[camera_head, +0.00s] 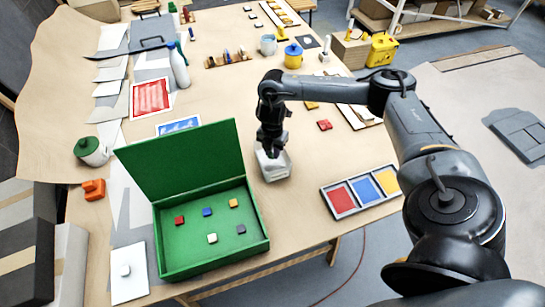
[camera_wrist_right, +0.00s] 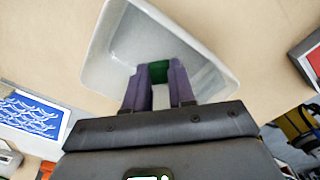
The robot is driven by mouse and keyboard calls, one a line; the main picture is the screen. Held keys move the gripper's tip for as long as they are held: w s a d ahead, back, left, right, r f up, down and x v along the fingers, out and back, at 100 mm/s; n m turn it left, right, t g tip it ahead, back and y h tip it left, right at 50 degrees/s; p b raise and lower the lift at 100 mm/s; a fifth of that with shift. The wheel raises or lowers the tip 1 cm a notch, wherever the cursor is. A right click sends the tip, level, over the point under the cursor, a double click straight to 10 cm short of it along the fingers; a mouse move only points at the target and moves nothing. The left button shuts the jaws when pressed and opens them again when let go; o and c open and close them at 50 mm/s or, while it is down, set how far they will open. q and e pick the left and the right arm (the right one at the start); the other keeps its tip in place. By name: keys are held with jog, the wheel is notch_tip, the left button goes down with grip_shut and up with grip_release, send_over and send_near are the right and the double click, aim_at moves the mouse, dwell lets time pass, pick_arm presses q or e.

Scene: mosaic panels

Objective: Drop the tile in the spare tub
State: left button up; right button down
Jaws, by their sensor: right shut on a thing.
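My right gripper (camera_head: 270,146) points down at the pale grey spare tub (camera_head: 275,172) in the middle of the table. In the right wrist view the gripper (camera_wrist_right: 158,78) is shut on a green tile (camera_wrist_right: 158,68), held between its two fingertips. The tile and fingertips appear within the outline of the tub (camera_wrist_right: 103,62), whose visible floor looks empty. I cannot tell whether the tile touches the floor. The tile is hidden in the head view. My left gripper is not in view.
An open green box (camera_head: 180,260) with several coloured tiles stands left of the tub, its lid raised. A tray (camera_head: 350,205) with red, blue and yellow panels lies to the right. A red picture (camera_head: 151,97) and a white bottle (camera_head: 179,66) are farther back.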

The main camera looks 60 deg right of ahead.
jog(key=shift+f, duration=1.95)
jog(key=shift+f, duration=0.15)
jog(key=c, duration=0.9)
grip_release()
jog(key=shift+c, duration=0.2)
